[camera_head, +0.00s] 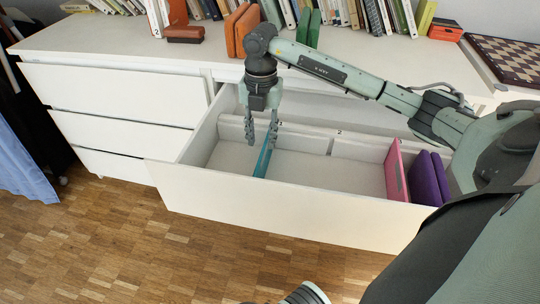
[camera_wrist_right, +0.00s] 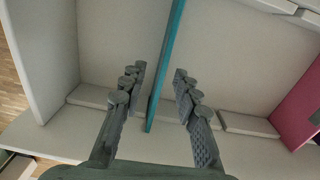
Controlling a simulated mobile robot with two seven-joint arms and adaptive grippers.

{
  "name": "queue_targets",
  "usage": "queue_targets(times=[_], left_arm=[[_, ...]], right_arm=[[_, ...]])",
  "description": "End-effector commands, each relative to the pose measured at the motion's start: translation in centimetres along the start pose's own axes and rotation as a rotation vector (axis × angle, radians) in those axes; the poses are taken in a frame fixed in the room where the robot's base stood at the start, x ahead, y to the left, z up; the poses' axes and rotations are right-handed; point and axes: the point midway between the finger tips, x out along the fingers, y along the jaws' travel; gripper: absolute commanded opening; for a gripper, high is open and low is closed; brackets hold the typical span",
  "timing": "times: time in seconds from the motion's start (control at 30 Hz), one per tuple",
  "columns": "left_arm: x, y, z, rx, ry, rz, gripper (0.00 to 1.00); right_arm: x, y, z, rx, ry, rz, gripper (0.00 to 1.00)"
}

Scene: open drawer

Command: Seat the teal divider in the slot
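The teal divider (camera_head: 263,160) is a thin panel in the left part of the open white drawer (camera_head: 300,195). It runs between the drawer's front and back and also shows in the right wrist view (camera_wrist_right: 168,60). My right gripper (camera_head: 262,147) reaches down into the drawer over the divider. In the right wrist view its fingers (camera_wrist_right: 160,78) are open, one on each side of the divider, with clear gaps. A pale rail (camera_wrist_right: 185,112) with narrow gaps crosses near the divider's end. I cannot tell whether the divider's edge is in a slot. My left gripper is not in view.
A pink panel (camera_head: 396,170) and purple panels (camera_head: 428,178) stand at the drawer's right end. The drawer floor between them and the teal divider is clear. Books and a chessboard (camera_head: 508,58) are on the dresser top (camera_head: 110,40) behind.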

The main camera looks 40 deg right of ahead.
Motion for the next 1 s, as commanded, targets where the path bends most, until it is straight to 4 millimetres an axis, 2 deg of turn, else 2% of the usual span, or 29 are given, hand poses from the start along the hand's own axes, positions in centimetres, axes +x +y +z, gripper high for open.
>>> queue_targets(times=[0.1,0.6,0.9,1.0], left_arm=[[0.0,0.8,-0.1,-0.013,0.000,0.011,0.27],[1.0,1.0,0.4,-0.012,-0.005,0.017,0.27],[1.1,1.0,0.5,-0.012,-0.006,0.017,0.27],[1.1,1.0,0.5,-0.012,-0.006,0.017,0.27]], right_arm=[[1.2,-0.6,0.0,0.013,-0.008,-0.023,0.31],[7.6,-0.5,-0.3,0.011,-0.004,-0.019,0.31],[8.2,-0.5,-0.2,0.010,-0.006,-0.018,0.31],[8.2,-0.5,-0.2,0.010,-0.006,-0.018,0.19]])
